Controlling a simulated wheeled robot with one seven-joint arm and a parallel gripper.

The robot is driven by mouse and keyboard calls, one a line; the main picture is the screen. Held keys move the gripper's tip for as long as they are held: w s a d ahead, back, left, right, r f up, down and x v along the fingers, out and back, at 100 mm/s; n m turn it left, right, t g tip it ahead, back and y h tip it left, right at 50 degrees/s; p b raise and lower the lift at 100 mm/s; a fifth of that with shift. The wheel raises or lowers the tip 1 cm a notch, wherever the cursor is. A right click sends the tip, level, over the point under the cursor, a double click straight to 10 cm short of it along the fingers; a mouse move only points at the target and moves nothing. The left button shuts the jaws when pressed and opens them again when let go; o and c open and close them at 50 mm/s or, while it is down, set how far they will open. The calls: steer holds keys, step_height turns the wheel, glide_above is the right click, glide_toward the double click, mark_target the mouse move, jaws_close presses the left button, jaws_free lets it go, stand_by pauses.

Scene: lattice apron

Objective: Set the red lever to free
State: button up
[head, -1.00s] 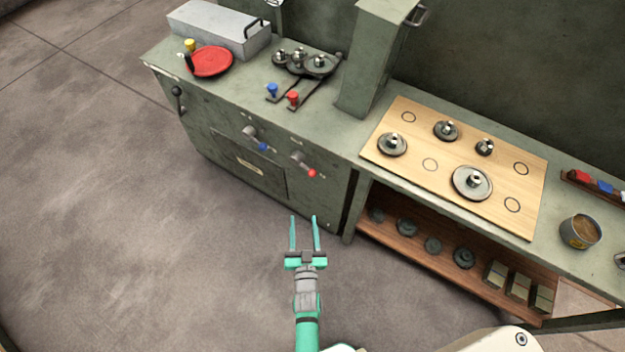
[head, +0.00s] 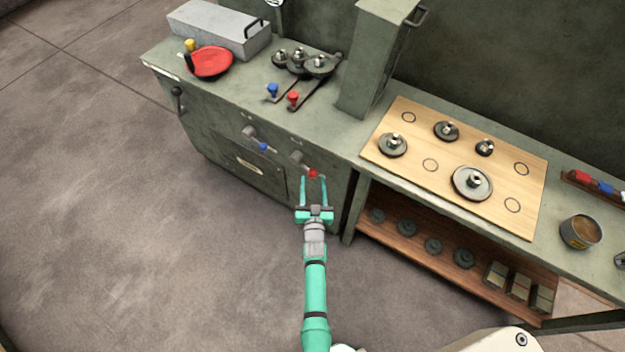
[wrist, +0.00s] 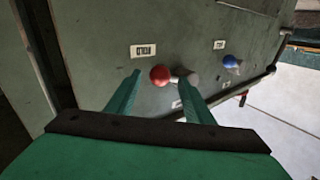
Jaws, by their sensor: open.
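The red lever is on the front panel of the green cabinet. Its red knob (head: 312,173) is at the lower right end of a short arm from a grey pivot (head: 297,157). In the wrist view the red knob (wrist: 160,75) lies between my fingertips, with the arm running right to the pivot. A label (wrist: 143,51) that seems to read HOLD, upside down, is beside the knob. Another label (wrist: 177,104) below the pivot is too small to read. My gripper (head: 312,180) is open, its fingers on either side of the knob; contact cannot be told.
A blue lever (head: 262,147) is left of the red one on the same panel; it also shows in the wrist view (wrist: 231,62). A shelf unit (head: 385,250) stands to the right. The floor in front is clear.

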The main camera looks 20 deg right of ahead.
steer(key=shift+x, duration=0.8)
jaws_close()
steer(key=shift+d, duration=0.15)
steer(key=shift+r, duration=0.15)
